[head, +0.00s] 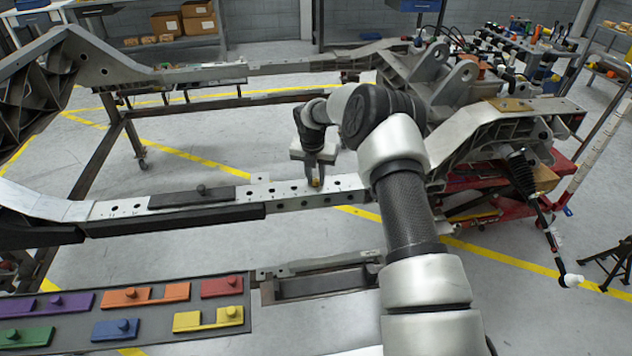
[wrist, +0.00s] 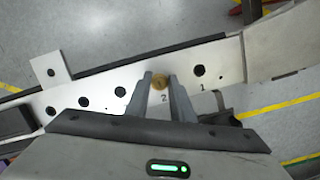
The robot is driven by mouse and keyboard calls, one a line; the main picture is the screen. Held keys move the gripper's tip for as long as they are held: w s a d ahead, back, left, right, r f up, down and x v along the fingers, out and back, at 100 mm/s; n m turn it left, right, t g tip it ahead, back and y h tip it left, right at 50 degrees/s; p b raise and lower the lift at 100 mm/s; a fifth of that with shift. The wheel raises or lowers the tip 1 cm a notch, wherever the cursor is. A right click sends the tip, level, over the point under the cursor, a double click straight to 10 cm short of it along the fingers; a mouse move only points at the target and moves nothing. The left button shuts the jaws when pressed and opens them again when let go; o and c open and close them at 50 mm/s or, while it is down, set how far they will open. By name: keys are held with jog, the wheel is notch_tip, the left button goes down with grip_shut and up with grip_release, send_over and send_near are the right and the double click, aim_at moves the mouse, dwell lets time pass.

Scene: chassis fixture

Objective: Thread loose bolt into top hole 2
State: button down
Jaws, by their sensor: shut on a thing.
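My gripper (head: 317,178) points down at the top face of the grey chassis rail (head: 345,182) and is shut on a small brass-coloured bolt (head: 316,183). In the wrist view the bolt's round head (wrist: 159,82) shows between the two fingertips (wrist: 161,80), just above the printed "2". The bolt covers the place of hole 2, so the hole is hidden. I cannot tell how deep the bolt sits. Open hole 1 (wrist: 199,70) lies just to the right, above its printed "1".
More open holes (wrist: 120,92) run along the rail to the left. A tray of coloured pieces (head: 130,318) stands at the front left. A raised casting (head: 510,125) stands at the right.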

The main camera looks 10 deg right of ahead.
jog(key=m, duration=0.2)
jog(key=m+b, duration=0.1)
jog(key=shift+f+m+h, duration=0.2)
jog(key=shift+m+h, duration=0.2)
jog(key=m+g, duration=0.1)
jog(key=m, duration=0.2)
jog(key=shift+m+b, duration=0.3)
jog(key=shift+m, duration=0.1)
jog(key=shift+m+g+h, duration=0.3)
jog(key=shift+m, duration=0.6)
